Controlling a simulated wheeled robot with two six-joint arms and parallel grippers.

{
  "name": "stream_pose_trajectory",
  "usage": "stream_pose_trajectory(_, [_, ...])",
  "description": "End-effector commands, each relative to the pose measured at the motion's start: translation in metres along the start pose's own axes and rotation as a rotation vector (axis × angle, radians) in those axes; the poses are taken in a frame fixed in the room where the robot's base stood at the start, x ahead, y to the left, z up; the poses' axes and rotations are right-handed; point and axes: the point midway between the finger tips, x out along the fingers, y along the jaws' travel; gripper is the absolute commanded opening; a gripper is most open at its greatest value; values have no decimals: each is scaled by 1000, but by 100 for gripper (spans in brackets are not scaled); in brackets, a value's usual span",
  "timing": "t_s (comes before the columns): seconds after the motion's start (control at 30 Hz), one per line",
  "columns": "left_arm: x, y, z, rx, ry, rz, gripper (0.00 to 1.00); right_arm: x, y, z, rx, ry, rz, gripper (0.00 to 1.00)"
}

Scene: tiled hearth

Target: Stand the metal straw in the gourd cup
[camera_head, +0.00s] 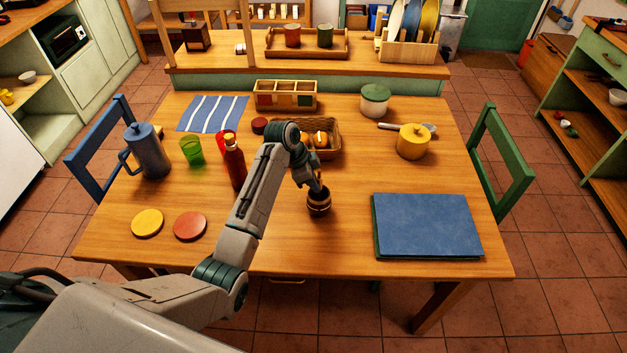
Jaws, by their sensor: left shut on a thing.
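The gourd cup (319,205), small, dark brown and banded, stands upright on the table near its front middle. My left gripper (316,188) points down right at the cup's mouth. It is shut on a thin thing, which I take to be the metal straw; the straw is mostly hidden by the gripper and cup. I cannot tell how deep its lower end sits in the cup. My right gripper is not in view.
A red-brown bottle (235,163) stands close left of my left arm. A basket (327,150) lies behind the gripper. A blue board (427,225) lies at the right, two coasters (190,226) at the left. A yellow pot (413,142) stands back right.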

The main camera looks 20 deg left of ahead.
Motion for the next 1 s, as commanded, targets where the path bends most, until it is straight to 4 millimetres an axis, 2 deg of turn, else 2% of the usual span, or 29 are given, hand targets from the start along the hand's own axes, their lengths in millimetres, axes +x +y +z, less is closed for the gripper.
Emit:
stream_pose_trajectory(0.1, [4,0,2,0,0,1,0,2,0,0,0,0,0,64])
stream_pose_trajectory(0.13, [3,0,1,0,0,0,20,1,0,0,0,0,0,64])
stream_pose_trajectory(0.23, [3,0,1,0,0,0,40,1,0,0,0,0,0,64])
stream_pose_trajectory(0.5, [3,0,1,0,0,0,40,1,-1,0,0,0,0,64])
stream_pose_trajectory(0.63, [-5,-1,2,1,0,-1,40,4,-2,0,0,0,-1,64])
stream_pose_trajectory(0.77, [-25,-1,2,2,0,-5,40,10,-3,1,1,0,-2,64])
stream_pose_trajectory(1.0, [-74,-1,2,2,0,-5,40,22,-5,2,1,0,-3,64])
